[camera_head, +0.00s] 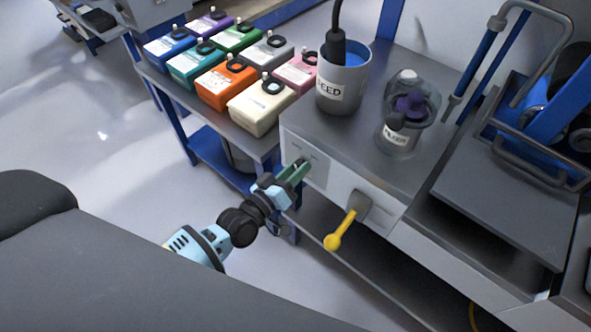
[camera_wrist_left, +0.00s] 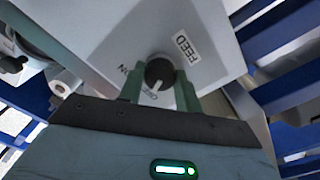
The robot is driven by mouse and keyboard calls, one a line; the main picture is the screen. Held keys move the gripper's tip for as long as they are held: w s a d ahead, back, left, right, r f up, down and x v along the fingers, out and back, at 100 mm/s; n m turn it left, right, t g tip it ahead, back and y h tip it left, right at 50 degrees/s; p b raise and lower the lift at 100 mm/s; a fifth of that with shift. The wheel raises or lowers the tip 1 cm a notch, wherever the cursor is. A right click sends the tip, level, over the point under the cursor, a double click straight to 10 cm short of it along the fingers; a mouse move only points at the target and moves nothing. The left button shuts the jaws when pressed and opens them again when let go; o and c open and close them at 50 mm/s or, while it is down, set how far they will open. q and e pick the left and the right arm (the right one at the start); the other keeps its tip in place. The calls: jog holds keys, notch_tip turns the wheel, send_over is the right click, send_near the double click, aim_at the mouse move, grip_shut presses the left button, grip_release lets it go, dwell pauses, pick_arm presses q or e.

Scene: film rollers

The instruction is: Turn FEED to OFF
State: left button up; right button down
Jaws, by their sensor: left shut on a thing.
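The FEED knob (camera_wrist_left: 160,72) is a round dark knob on a light panel, with a white FEED label (camera_wrist_left: 186,48) beside it in the left wrist view. A light pointer mark shows at its lower edge, near small printed lettering that I cannot fully read. My left gripper (camera_wrist_left: 160,88) has its green fingers on either side of the knob and is shut on it. In the head view my left gripper (camera_head: 297,170) reaches the panel (camera_head: 317,170) on the bench front, and its fingers hide the knob. My right gripper is not in view.
A yellow lever (camera_head: 341,230) sticks out of the bench front, right of my gripper. On top stand a grey FEED cup (camera_head: 342,92), a clear FILTER vessel (camera_head: 403,142) and several coloured containers (camera_head: 225,82). The floor (camera_head: 120,200) at left is clear.

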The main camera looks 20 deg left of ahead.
pick_arm(q)
jog(key=shift+n, duration=0.6)
jog(key=o, duration=1)
jog(key=shift+c, duration=0.2)
jog(key=v, duration=0.8)
